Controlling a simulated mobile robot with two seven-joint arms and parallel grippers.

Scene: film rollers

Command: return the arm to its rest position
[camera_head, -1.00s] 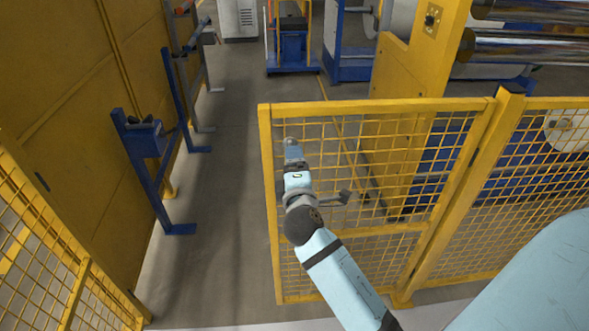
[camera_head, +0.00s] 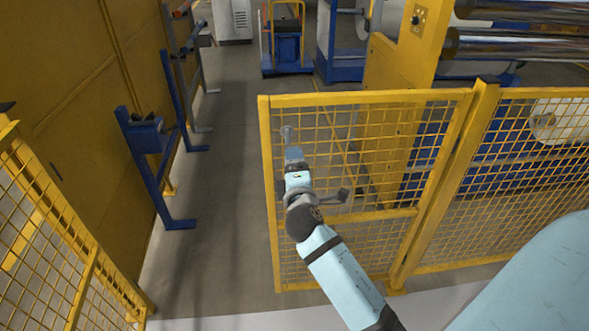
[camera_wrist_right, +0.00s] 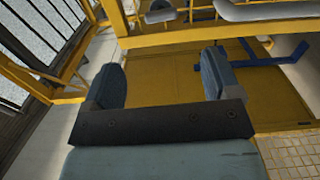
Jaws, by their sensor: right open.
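My right arm comes in from the lower right of the head view and reaches forward. Its right gripper (camera_head: 287,133) is at the far end of the arm, overlapping the upper left part of a yellow mesh gate (camera_head: 380,98) in the picture. In the right wrist view the two dark fingers of the right gripper (camera_wrist_right: 163,82) stand wide apart, with nothing between them. My left gripper is not in view.
Yellow mesh fencing (camera_head: 440,240) stands at the right, and another mesh panel (camera_head: 88,290) at the lower left. A blue stand (camera_head: 150,165) is beside the yellow wall (camera_head: 80,90). A grey floor aisle (camera_head: 225,180) lies clear between them. Shiny rollers (camera_head: 520,45) are at the upper right.

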